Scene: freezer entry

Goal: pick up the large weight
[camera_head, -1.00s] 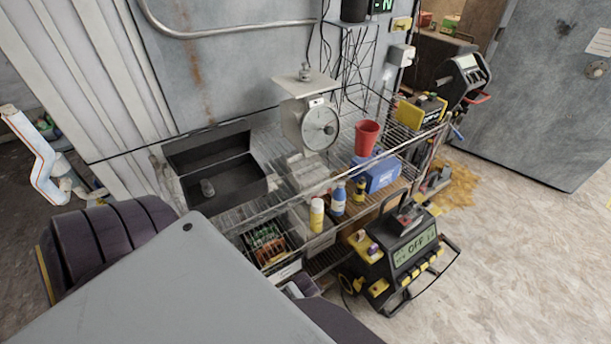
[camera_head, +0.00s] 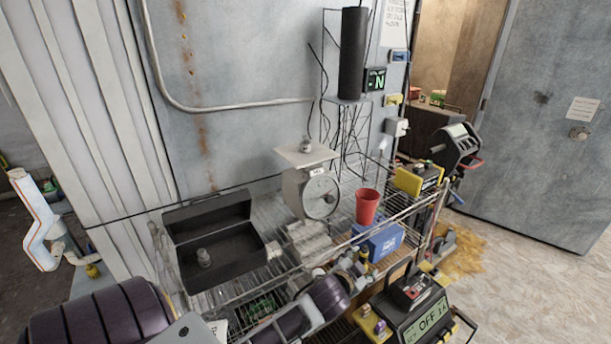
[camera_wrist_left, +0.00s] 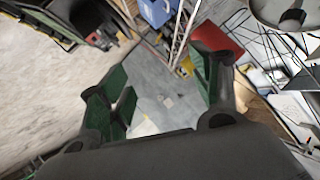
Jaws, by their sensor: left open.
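One metal weight (camera_head: 204,258) stands inside the open black box (camera_head: 214,248) on the wire rack's left side. Another metal weight (camera_head: 305,145) stands on the pan of the grey dial scale (camera_head: 311,192). The weight in the box looks the larger, but distance makes this hard to judge. My left gripper (camera_head: 350,268) is over the rack's front edge, right of the box and in front of the scale, apart from both weights. In the left wrist view, its green-padded fingers (camera_wrist_left: 163,88) are spread with nothing between them. My right gripper is out of view.
A red cup (camera_head: 367,206) and a blue box (camera_head: 378,242) stand close to my left gripper. The wire rack (camera_head: 262,287) has a raised front rail. A black-and-yellow device (camera_head: 418,312) is at lower right. Open floor lies to the right.

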